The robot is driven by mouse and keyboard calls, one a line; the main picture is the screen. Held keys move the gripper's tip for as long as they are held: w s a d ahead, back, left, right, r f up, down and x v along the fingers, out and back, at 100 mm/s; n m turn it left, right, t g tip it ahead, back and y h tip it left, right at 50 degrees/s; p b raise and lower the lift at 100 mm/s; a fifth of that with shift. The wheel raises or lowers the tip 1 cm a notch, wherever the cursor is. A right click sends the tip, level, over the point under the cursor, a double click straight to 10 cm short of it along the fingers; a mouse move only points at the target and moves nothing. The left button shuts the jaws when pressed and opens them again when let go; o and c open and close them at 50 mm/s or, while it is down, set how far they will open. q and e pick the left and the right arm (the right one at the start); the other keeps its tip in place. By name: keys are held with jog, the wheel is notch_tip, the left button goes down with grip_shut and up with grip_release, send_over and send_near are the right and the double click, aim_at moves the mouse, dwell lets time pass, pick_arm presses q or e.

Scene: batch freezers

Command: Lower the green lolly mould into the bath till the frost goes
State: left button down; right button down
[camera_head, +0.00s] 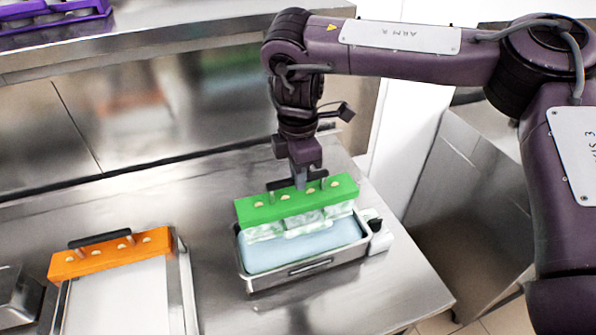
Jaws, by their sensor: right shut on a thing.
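The green lolly mould (325,196) is held level over the metal bath (312,268), its top bar above the rim. Pale, frosty-looking mould cups (303,220) hang below the bar at the back of the bath. Light blue liquid (300,248) fills the bath. I cannot tell whether the cup bottoms touch the liquid. My right gripper (300,182) comes down from above and is shut on the mould's dark handle. My left gripper is not in view.
An orange mould (112,253) with a dark handle sits on a metal-framed holder at the left. A purple mould (52,14) lies on the upper shelf. A small white unit with a black knob (376,226) adjoins the bath's right side. Bare steel counter (215,210) lies between.

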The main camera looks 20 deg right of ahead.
aim_at(298, 197)
jog(key=shift+f+b, duration=2.7)
jog(key=shift+f, duration=2.15)
dwell(3.2)
